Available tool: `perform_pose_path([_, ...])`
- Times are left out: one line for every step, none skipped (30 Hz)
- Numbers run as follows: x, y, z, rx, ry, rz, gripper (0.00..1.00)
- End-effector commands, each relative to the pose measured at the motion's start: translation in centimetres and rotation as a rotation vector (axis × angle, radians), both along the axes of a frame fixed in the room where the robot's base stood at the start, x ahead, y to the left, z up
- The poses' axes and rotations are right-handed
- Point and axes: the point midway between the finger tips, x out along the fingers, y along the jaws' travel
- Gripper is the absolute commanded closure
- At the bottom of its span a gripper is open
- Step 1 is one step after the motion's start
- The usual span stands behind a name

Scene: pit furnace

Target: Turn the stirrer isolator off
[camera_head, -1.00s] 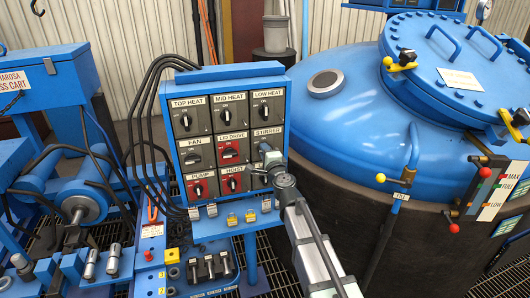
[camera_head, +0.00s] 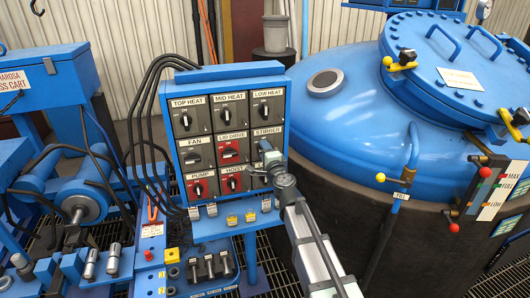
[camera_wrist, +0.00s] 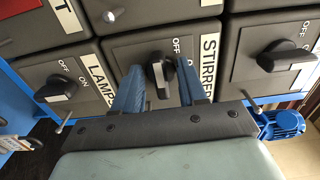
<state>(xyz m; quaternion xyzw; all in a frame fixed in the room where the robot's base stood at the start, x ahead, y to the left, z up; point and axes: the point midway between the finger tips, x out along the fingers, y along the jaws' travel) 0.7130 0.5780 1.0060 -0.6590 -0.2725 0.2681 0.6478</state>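The stirrer isolator (camera_wrist: 161,76) is a dark rotary knob on a grey square plate. It is in the middle of the wrist view, with its STIRRER label and OFF and ON marks to its right. My gripper (camera_wrist: 159,90) has its two blue fingers on either side of this knob, with narrow gaps visible; contact is not clear. The exact angle of the knob is hard to read. In the head view my gripper (camera_head: 266,152) reaches the right column of the blue switch panel (camera_head: 230,72) and hides most of the stirrer switch below its label.
In the wrist view the LAMPS knob (camera_wrist: 58,90) is close on the left and another dark knob (camera_wrist: 285,55) on the right. Red-plated switches (camera_head: 229,150) adjoin in the panel's middle column. The blue furnace vessel (camera_head: 350,130) stands right of my arm.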

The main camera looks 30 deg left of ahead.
Motion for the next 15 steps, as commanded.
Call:
perform_pose_path([0.0,0.0,0.0,0.001,0.001,0.000,0.57])
perform_pose_path([0.0,0.0,0.0,0.001,0.001,0.000,0.57])
perform_pose_path([0.0,0.0,0.0,0.001,0.001,0.001,0.57])
perform_pose_path([0.0,0.0,0.0,0.001,0.001,0.001,0.57])
perform_pose_path([0.0,0.0,0.0,0.001,0.001,0.001,0.57])
perform_pose_path([0.0,0.0,0.0,0.001,0.001,0.001,0.57])
perform_pose_path([0.0,0.0,0.0,0.001,0.001,0.001,0.57])
perform_pose_path([-0.1,0.0,0.0,0.001,0.001,0.001,0.57])
perform_pose_path([-0.1,-0.1,0.0,0.001,0.001,0.001,0.57])
perform_pose_path([-0.2,-0.2,0.0,0.001,0.001,0.001,0.57])
perform_pose_path([-0.3,-0.3,0.0,0.001,0.001,0.001,0.57])
perform_pose_path([-0.5,-0.4,0.0,0.001,0.001,0.001,0.57])
perform_pose_path([-0.6,-0.6,0.0,0.001,0.001,0.001,0.57])
perform_pose_path([-0.8,-0.7,0.0,0.001,0.001,0.001,0.57])
perform_pose_path([-1.1,-1.0,0.0,0.001,0.001,0.001,0.57])
